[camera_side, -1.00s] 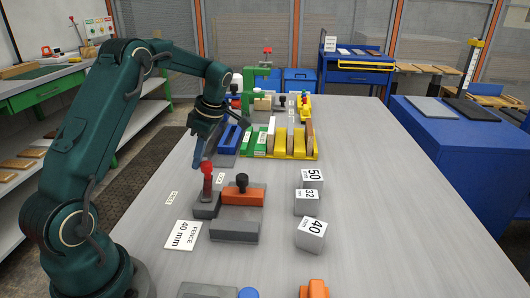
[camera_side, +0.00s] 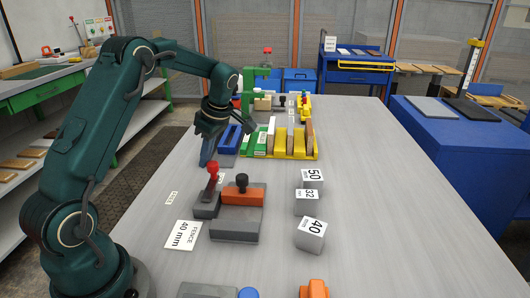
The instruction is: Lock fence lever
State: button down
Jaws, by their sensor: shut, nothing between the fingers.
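The fence lever (camera_side: 211,183) has a red knob (camera_side: 213,168) and leans to the right from its dark grey base (camera_side: 206,206). It stands at the left of the grey fence fixture (camera_side: 235,227), which carries an orange block (camera_side: 241,196) with a black knob (camera_side: 242,180). My gripper (camera_side: 205,161) is shut and empty, pointing down just behind and left of the red knob. I cannot tell whether its tip touches the knob. A card reading "FENCE 40 mm" (camera_side: 183,235) lies left of the fixture.
Grey blocks marked 50 (camera_side: 312,178), 32 (camera_side: 307,204) and 40 (camera_side: 311,235) stand to the right. A yellow rack (camera_side: 283,151) with boards and a blue tray (camera_side: 229,140) are behind. The table's right side is clear.

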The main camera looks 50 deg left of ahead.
jog(key=shift+d, duration=0.1)
jog(key=s+a, duration=0.1)
jog(key=a, duration=0.1)
jog(key=s+a, duration=0.1)
jog(key=shift+a, duration=0.4)
jog(key=v, duration=1)
jog(key=shift+w+d, duration=0.1)
jog(key=shift+d, duration=0.05)
